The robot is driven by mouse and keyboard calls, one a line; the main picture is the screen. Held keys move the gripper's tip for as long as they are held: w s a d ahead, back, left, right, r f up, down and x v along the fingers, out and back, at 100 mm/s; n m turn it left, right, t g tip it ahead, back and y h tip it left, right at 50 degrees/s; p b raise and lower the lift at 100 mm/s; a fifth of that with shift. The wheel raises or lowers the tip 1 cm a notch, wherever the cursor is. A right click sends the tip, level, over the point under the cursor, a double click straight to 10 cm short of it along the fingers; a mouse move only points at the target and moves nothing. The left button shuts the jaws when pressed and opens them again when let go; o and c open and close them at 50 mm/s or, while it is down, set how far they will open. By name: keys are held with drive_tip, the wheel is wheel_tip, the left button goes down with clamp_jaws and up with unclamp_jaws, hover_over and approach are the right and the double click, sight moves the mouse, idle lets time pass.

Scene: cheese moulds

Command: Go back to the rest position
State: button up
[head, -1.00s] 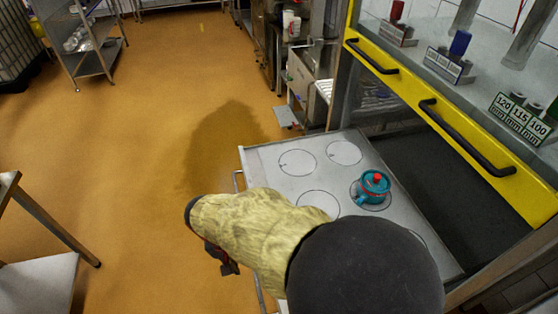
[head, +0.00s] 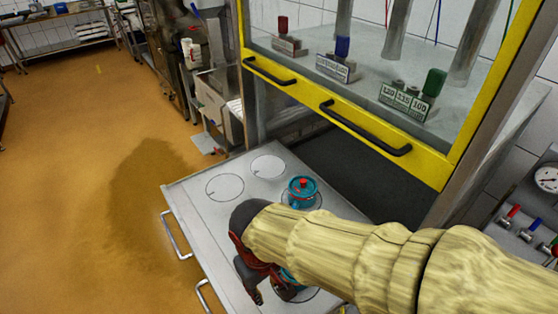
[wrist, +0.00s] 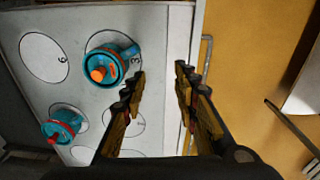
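A teal mould with a red-topped lid (head: 302,194) stands on a marked circle of the grey worktop (head: 192,192). A second teal part shows low behind my gripper, mostly hidden. In the wrist view two teal moulds stand on the worktop (wrist: 80,20): one with an orange knob (wrist: 124,50) beside the number 3, and a smaller-looking one with a red knob (wrist: 66,121). My gripper (wrist: 160,74) is open, with nothing between its fingers. Its left finger is near the orange-knobbed mould in the picture; contact cannot be told. In the head view my gripper (head: 262,290) hangs over the worktop.
A yellow-framed cabinet (head: 350,128) with black handles stands behind the worktop. Valves with red, blue and green handles (head: 432,84) are behind its glass. Metal handles (head: 176,236) stick out from the worktop's left edge. The orange floor (head: 70,220) is clear at left.

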drive_tip(key=d+r+m+t, duration=0.2)
drive_tip(key=d+r+m, duration=0.2)
drive_tip(key=d, duration=0.7)
drive_tip(key=s+d+r+m+t, duration=0.1)
drive_tip(key=d+r+m+t, duration=0.1)
drive_tip(key=d+r, duration=0.6)
drive_tip(key=d+m, duration=0.1)
drive_tip(key=d, duration=0.2)
drive_tip(key=shift+r+m+t, duration=0.2)
drive_tip(key=shift+m+t, duration=0.2)
